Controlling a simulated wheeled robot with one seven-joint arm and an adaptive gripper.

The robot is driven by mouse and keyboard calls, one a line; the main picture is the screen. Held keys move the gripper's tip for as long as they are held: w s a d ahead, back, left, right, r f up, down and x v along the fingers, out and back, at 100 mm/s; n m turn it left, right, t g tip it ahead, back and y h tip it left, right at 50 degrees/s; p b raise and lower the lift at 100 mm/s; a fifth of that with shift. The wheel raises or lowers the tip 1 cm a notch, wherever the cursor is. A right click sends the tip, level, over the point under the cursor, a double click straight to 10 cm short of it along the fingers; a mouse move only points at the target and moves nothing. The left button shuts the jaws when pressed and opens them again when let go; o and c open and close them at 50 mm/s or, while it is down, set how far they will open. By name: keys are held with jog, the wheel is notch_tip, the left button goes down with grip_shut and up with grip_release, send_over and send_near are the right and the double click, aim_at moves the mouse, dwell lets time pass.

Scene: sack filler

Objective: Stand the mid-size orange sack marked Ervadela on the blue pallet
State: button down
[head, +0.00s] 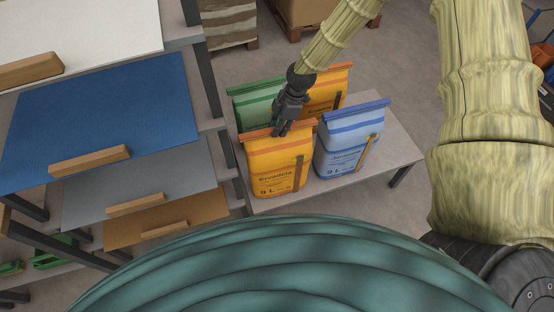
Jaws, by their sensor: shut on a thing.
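An orange sack marked Ervadela, 9 L (277,172), stands upright at the front left of a low grey table (388,158). My gripper (281,131) comes down from above and is shut on the sack's folded top edge. I cannot tell whether the sack's base touches the table.
A blue sack (348,150) stands close at the right of the held sack, and a green sack (255,100) close behind it. The rack's dark post (200,60) rises beside the table. Grey (135,190) and orange-brown (165,215) panels lie lower. The table's right end is clear.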

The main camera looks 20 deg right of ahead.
jog(key=shift+d+r+p, duration=0.35)
jog(key=shift+r, duration=0.2)
jog(key=shift+p+v, duration=0.75)
jog(key=shift+v, duration=0.65)
